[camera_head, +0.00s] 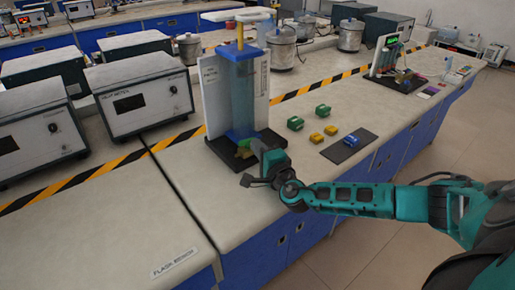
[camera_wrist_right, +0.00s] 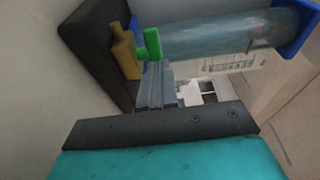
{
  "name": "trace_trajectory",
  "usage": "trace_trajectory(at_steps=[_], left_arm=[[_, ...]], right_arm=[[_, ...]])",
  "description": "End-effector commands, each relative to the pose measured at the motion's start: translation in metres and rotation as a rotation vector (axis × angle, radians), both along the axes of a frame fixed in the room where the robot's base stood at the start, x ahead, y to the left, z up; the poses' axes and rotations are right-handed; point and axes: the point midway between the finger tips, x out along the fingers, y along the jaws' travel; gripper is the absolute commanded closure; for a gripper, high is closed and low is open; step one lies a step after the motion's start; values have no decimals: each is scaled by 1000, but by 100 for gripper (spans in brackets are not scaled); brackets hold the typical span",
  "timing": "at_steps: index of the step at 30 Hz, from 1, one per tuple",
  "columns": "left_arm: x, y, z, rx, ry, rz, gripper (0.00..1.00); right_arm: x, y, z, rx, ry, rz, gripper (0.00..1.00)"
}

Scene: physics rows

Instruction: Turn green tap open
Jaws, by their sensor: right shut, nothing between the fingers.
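The green tap handle (camera_wrist_right: 151,44) shows in the right wrist view, beside a brass valve body (camera_wrist_right: 124,50) at the foot of a clear water column (camera_wrist_right: 215,38). In the head view the column (camera_head: 241,95) stands upright on a dark base, and the tap (camera_head: 244,144) is small and partly covered by my gripper. My right gripper (camera_head: 259,147) is shut and empty at the tap. In the wrist view its fingertips (camera_wrist_right: 156,68) are right beside the green handle; I cannot tell whether they touch. My left gripper is not in view.
Green blocks (camera_head: 295,123), yellow blocks (camera_head: 316,138) and a blue block (camera_head: 350,141) on a dark mat lie to the right of the column. Grey instruments (camera_head: 145,92) stand at the left. The front left bench top (camera_head: 110,225) is clear.

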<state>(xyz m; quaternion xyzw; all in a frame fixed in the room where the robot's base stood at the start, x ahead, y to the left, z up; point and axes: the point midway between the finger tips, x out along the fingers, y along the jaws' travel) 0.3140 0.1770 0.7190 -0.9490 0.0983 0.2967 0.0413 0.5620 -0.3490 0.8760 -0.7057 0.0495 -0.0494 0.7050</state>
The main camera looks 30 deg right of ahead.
Motion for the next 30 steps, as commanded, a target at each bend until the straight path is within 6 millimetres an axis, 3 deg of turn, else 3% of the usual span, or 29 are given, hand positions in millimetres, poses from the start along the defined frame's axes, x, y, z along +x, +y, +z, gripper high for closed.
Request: trace_trajectory(at_steps=[14, 21, 30], left_arm=[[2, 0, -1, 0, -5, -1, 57], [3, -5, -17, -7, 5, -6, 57], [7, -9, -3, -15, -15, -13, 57]], right_arm=[[8, -1, 0, 1, 0, 3, 100], [16, -7, -2, -3, -5, 104, 100], [21, -12, 3, 0, -6, 119, 100]])
